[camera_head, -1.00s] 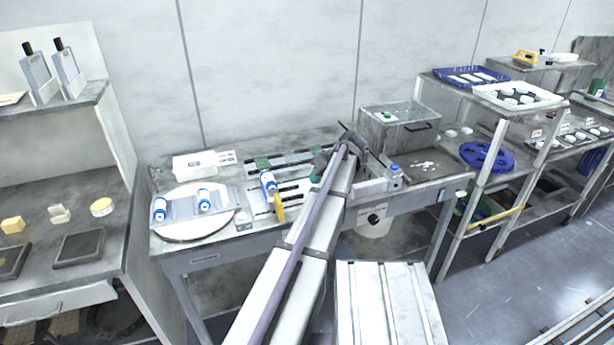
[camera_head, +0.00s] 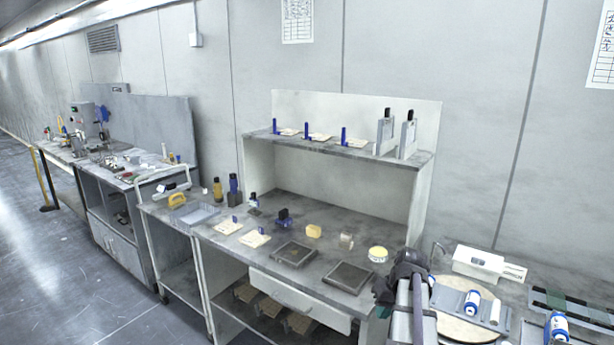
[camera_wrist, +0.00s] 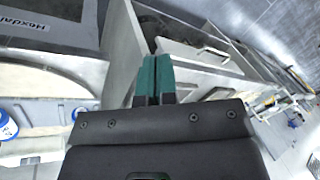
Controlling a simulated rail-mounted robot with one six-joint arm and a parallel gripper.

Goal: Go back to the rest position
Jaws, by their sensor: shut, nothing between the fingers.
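My gripper (camera_wrist: 156,80) shows in the wrist view as two teal fingers side by side, pressed together with nothing between them. It is in the air and touches nothing that I can see. In the head view the dark wrist of my arm is at the lower right, by the right end of the shelf bench (camera_head: 340,205). The fingertips are mostly hidden there.
A drawer front (camera_wrist: 195,47) is beyond the fingers in the wrist view. Two dark square plates (camera_head: 349,277) and a yellow-topped round tin (camera_head: 378,254) are on the bench left of my arm. A white box (camera_head: 478,262) stands behind the platen. The floor (camera_head: 130,290) at left is clear.

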